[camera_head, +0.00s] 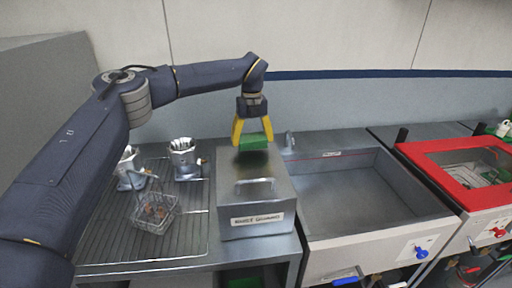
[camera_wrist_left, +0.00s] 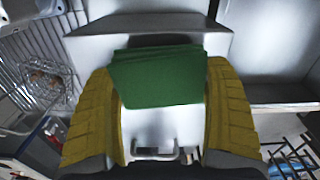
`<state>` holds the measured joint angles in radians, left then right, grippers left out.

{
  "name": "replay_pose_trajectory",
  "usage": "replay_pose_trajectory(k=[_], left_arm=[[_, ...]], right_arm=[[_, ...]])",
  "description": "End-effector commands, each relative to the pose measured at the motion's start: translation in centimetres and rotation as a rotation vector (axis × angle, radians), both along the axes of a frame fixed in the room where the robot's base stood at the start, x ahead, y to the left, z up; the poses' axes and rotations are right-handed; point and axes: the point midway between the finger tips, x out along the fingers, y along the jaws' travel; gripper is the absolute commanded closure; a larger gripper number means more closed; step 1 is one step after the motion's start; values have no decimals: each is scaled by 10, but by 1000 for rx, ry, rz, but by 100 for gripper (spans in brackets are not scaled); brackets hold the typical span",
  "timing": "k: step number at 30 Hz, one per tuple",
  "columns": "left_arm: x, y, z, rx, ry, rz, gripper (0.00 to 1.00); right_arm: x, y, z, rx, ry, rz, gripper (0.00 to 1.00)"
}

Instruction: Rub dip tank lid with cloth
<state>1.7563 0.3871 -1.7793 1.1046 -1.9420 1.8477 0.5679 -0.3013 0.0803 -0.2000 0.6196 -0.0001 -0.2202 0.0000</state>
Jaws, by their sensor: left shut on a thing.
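The dip tank lid (camera_head: 233,163) is the grey metal top, with a bar handle, of a box with a white label on its front. My left gripper (camera_head: 253,137) is above the rear part of the lid, pointing down, with its yellow fingers shut on a folded green cloth (camera_head: 254,142). In the left wrist view the cloth (camera_wrist_left: 158,78) lies between the two yellow fingers, and the lid's handle (camera_wrist_left: 155,154) shows beyond it. I cannot tell whether the cloth touches the lid. My right gripper is in neither view.
Left of the tank is a wire rack (camera_head: 185,222) with a wire basket (camera_head: 154,212) and two metal housings, one of them here (camera_head: 183,158). Right of the tank is an empty open sink (camera_head: 350,200) with a tap (camera_head: 289,142). A red-framed box (camera_head: 460,160) stands farther right.

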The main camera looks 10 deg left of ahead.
Motion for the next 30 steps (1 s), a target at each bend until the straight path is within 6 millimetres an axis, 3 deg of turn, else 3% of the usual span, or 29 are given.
replay_pose_trajectory(k=[18, 30], left_arm=[[-1, 5, 53, 0, 0, 7, 48], [-2, 5, 57, -1, 2, 7, 48]], right_arm=[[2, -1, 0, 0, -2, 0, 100], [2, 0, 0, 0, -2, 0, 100]])
